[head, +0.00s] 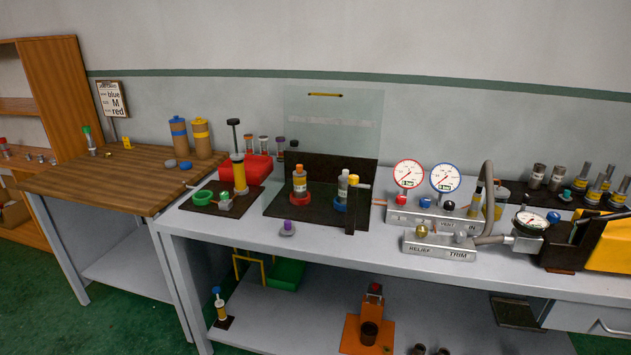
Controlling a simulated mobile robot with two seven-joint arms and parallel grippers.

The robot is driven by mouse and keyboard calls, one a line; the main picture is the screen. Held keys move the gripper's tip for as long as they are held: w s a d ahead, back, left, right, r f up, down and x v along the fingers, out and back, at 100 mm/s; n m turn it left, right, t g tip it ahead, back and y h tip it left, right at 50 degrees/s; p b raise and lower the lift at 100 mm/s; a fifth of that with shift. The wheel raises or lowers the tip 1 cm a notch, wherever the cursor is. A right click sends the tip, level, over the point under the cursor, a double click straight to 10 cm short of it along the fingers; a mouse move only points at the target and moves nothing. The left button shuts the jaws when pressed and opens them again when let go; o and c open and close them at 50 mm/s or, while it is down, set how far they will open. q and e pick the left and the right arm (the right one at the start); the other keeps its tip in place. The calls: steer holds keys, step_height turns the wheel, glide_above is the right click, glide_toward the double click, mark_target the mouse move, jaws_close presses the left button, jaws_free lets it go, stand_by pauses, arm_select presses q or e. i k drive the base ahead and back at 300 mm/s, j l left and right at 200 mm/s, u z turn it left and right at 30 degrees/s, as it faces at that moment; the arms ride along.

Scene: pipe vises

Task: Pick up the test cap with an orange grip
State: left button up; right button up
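I cannot clearly make out a test cap with an orange grip. A small cap with a purple grip (287,228) sits on the grey bench in front of the dark vise stand. Several small pieces with differently coloured tops stand behind the red block (257,168), too small to tell apart fully. Neither of my grippers is in view.
A wooden-topped table (110,180) stands at left. The bench's front strip (345,255) is mostly free.

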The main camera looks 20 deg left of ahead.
mark_target(298, 172)
steer(key=j+z, duration=0.4)
steer(key=j, duration=0.75)
steer(key=k+j+z, duration=0.1)
steer(key=j+z, duration=0.3)
steer(key=j, duration=0.7)
